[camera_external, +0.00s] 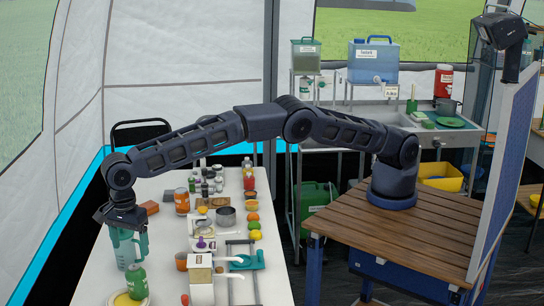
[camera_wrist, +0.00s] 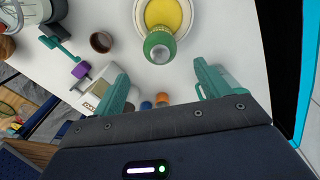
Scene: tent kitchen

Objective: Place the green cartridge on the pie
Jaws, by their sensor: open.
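The green cartridge (camera_external: 137,283) stands upright at the front of the white table, with its lower end within the outline of the yellow pie (camera_external: 121,300). In the wrist view the cartridge (camera_wrist: 159,43) shows its grey cap toward me, and its body overlaps the near side of the pie (camera_wrist: 172,14) in its pale dish. It looks to be standing on the pie, though its base is hidden. My gripper (camera_external: 130,262), with teal fingers, is above and behind the cartridge. In the wrist view my gripper (camera_wrist: 161,74) is open, with nothing between the fingertips, apart from the cartridge.
A white dispenser (camera_external: 201,278) and a brown cup (camera_wrist: 102,41) stand beside the pie. Jars, fruit and a pot (camera_external: 226,215) fill the table farther back. A teal tool (camera_external: 247,261) lies at the table's right side. Bare white table (camera_wrist: 225,38) shows beside the pie.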

